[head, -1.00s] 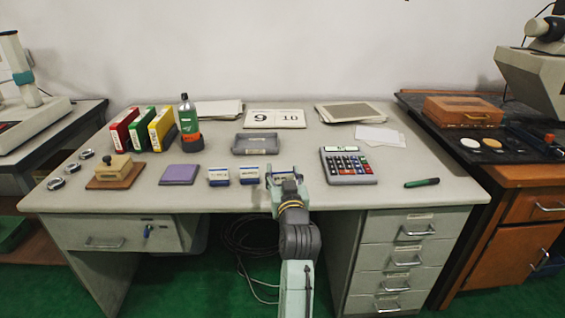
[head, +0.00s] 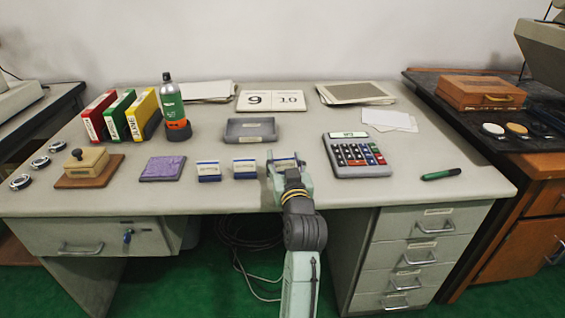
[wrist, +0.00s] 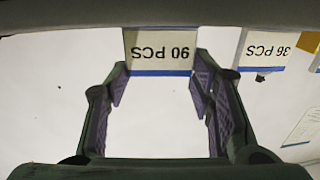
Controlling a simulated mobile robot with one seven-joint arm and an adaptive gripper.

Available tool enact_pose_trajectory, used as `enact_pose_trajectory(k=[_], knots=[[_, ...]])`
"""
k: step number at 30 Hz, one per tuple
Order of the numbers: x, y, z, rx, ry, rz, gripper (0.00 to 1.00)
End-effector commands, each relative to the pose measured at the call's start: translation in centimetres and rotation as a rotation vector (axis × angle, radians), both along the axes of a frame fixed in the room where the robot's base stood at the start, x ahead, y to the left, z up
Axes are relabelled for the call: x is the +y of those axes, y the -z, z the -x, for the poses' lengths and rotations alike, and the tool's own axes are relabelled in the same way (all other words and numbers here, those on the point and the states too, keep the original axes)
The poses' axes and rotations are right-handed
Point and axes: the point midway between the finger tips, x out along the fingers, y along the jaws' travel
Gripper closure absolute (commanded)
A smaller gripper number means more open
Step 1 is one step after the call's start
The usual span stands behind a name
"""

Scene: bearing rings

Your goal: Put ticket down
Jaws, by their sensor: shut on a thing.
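The ticket (wrist: 160,50), a small white piece labelled "90 PCS" with a blue lower edge, shows upside down at the top middle of the wrist view. My gripper (wrist: 160,78) is shut on it, one finger at each side. In the head view my gripper (head: 287,178) is at the front edge of the desk, partly hiding the ticket (head: 285,163). It is at the right end of a row with two similar tickets (head: 244,168) (head: 208,171). I cannot tell whether the held ticket touches the desk.
A calculator (head: 357,156) lies right of my gripper, with a green marker (head: 440,174) farther right. A grey tray (head: 250,130) lies behind the tickets. A purple pad (head: 163,168) and a stamp (head: 88,163) are to the left. Some desk is clear between marker and calculator.

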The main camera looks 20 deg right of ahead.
Motion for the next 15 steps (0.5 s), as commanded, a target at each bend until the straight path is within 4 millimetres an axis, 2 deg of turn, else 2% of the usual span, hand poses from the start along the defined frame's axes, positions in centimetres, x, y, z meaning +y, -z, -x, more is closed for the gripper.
enact_pose_trajectory(k=[9, 10, 15], knots=[[-0.04, 0.29, -0.02, -0.001, 0.001, 0.0, 0.8], [-0.05, 0.2, -0.02, -0.001, 0.001, 0.0, 0.5], [-0.06, 0.15, -0.03, -0.001, 0.001, 0.0, 0.38]])
